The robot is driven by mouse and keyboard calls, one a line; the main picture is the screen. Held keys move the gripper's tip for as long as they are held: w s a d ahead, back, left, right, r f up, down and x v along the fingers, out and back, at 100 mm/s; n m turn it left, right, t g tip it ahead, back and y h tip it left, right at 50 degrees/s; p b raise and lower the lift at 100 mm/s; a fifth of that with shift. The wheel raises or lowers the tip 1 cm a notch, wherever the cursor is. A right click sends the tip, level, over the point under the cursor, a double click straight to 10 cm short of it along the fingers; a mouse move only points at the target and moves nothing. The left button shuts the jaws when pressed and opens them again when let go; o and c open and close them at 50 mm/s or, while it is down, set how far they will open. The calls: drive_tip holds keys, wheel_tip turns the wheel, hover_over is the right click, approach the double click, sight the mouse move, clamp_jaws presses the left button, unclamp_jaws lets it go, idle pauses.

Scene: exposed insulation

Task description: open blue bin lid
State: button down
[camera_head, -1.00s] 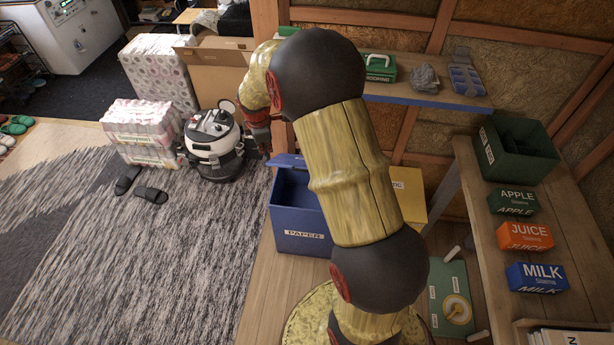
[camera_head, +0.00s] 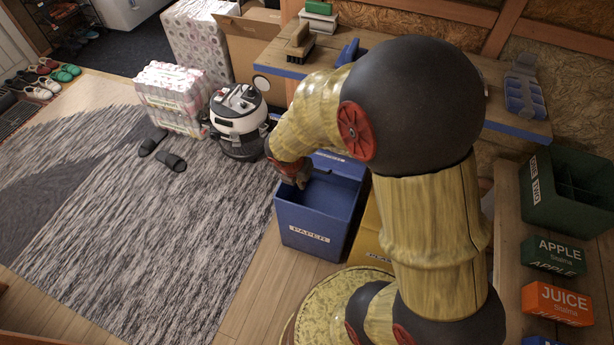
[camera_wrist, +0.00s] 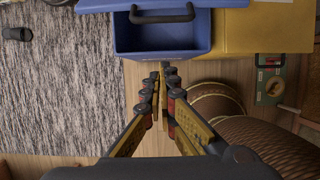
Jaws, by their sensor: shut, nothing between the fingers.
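The blue bin (camera_head: 310,237), labelled PAPER, stands on the wood floor with its inside exposed. Its lid (camera_head: 341,164) is raised along the back, partly hidden by my arm. In the wrist view the bin (camera_wrist: 204,40) is at the top, and a dark handle (camera_wrist: 162,18) shows at its far side. My gripper (camera_head: 301,182) appears over the left part of the bin's opening in the head view. In the wrist view my gripper (camera_wrist: 163,68) is shut and empty, with its fingertips near the bin's close edge. I cannot tell whether it touches the bin.
A yellow bin (camera_wrist: 262,30) stands right beside the blue one. A white and black vacuum (camera_head: 238,118) is behind to the left. A bench with a blue edge (camera_head: 515,130) runs behind, and a table with a green crate (camera_head: 570,190) is at right. The rug (camera_head: 150,235) at left is mostly clear.

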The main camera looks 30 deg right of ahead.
drive_tip(key=b+x, duration=0.5)
drive_tip(key=x, duration=0.5)
drive_tip(key=w+d+r, duration=0.1)
drive_tip(key=d+r+b, duration=0.1)
drive_tip(key=r, duration=0.1)
drive_tip(key=shift+w+d, duration=0.1)
drive_tip(key=shift+w, duration=0.3)
drive_tip(key=w+d+r+p, duration=0.6)
drive_tip(key=d+r+p, duration=0.2)
drive_tip(key=p, duration=0.8)
drive_tip(key=shift+w+r, duration=0.15)
drive_tip(key=shift+r, duration=0.5)
